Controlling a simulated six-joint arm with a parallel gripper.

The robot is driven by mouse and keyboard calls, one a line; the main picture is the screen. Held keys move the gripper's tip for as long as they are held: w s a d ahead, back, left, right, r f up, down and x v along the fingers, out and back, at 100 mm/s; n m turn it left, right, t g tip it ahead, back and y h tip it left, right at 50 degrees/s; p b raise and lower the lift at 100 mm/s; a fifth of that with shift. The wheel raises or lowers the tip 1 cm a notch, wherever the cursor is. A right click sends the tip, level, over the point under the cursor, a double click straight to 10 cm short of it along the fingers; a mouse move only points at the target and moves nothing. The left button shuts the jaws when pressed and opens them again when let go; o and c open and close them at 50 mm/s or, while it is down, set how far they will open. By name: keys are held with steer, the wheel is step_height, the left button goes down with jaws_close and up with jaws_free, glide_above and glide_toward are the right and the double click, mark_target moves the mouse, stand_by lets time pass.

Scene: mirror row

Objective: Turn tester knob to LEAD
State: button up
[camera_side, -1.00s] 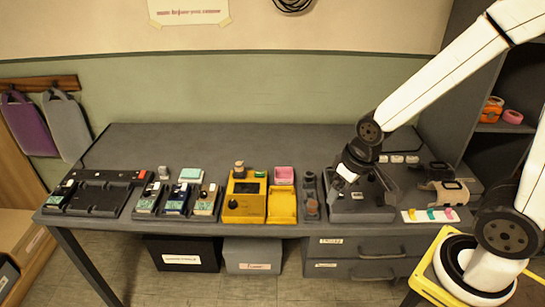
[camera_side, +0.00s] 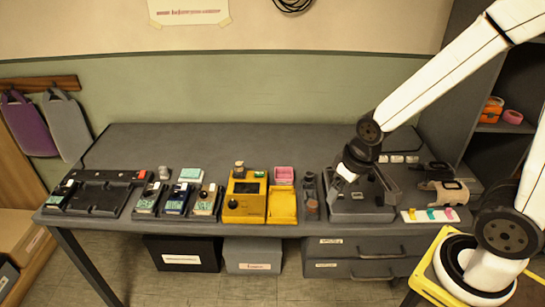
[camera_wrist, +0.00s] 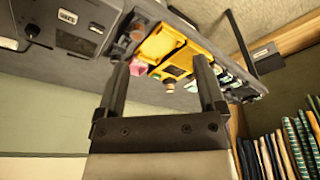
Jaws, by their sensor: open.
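The yellow tester (camera_side: 246,198) stands at the middle of the bench near its front edge. A dark knob (camera_side: 233,204) sits low on the left of its front face. A dark display lies above the knob, and the knob's markings are too small to read. In the wrist view the tester (camera_wrist: 172,55) shows beyond and between my fingers. My gripper (camera_side: 340,185) is to the right of the tester, above the grey device, and apart from the tester. The wrist view shows my gripper (camera_wrist: 162,68) with its two fingers spread and nothing between them.
An open yellow tray (camera_side: 283,207) and a pink bin (camera_side: 284,174) adjoin the tester. Small dark jars (camera_side: 311,205) stand between the tray and the grey device (camera_side: 365,210). Several handheld units (camera_side: 176,203) stand left of the tester. The bench's back is clear.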

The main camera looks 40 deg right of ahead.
steer(key=shift+c, duration=1.2)
steer(key=g, duration=0.3)
glide_above(232, 202)
step_height(232, 202, down, 9)
steer(key=shift+s+d+f, duration=0.15)
steer(key=shift+w+f, duration=0.2)
steer(key=shift+f, duration=0.1)
steer(key=shift+f, duration=3.8)
steer(key=shift+c, duration=0.2)
jaws_close()
